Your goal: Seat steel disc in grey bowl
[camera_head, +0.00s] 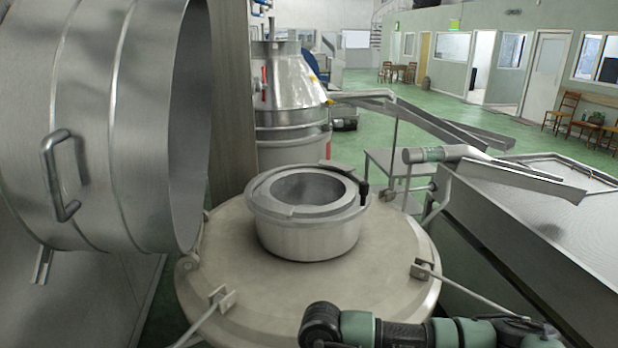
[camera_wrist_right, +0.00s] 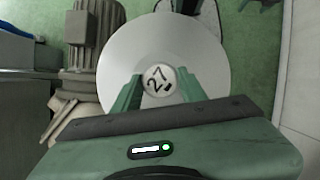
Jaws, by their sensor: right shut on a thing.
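The grey bowl (camera_head: 308,238) sits on top of a broad round metal lid (camera_head: 230,262) in the middle of the head view. It has a wide rim, an open round mouth and a small dark-handled fitting at its right side. My right gripper (camera_wrist_right: 160,80) is shut on that knob, one green finger on each side. The disc is not seen in the head view, where part of my right arm crosses the bottom right. My left gripper is not in view.
A large open metal drum (camera_head: 95,110) with a handle stands close on the left. A steel tank (camera_head: 285,100) stands behind the bowl. A long steel trough (camera_head: 540,230) and spouts (camera_head: 510,172) fill the right. A ribbed motor (camera_wrist_right: 95,40) is beside the disc.

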